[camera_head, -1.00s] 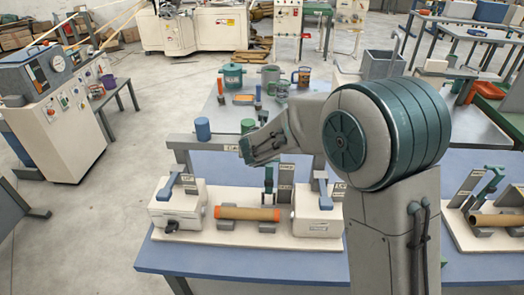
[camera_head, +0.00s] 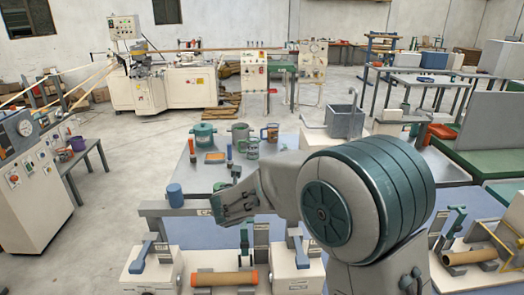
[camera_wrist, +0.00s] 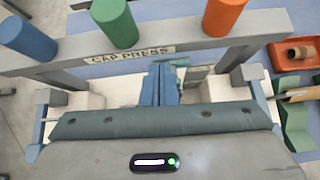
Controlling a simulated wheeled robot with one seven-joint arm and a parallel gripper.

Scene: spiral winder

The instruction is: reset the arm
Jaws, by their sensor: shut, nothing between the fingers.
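My arm reaches in from the lower right of the head view, bent at its large teal joint. My gripper (camera_head: 233,207) is in front of the grey cap press frame (camera_head: 160,208), above the workbench. In the wrist view its two blue-teal fingers (camera_wrist: 162,82) are together with nothing between them. They point toward the frame's crossbar (camera_wrist: 205,40), labelled "CAP PRESS". The fingers look clear of the bar, but the exact gap cannot be told.
Blue (camera_wrist: 22,38), green (camera_wrist: 116,22) and orange (camera_wrist: 222,15) cylinders stand on the crossbar. Below are white clamp blocks (camera_head: 150,272) and a brown tube (camera_head: 225,279) with orange ends. Behind, a table holds a green pot (camera_head: 204,135) and mugs. Floor at left is open.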

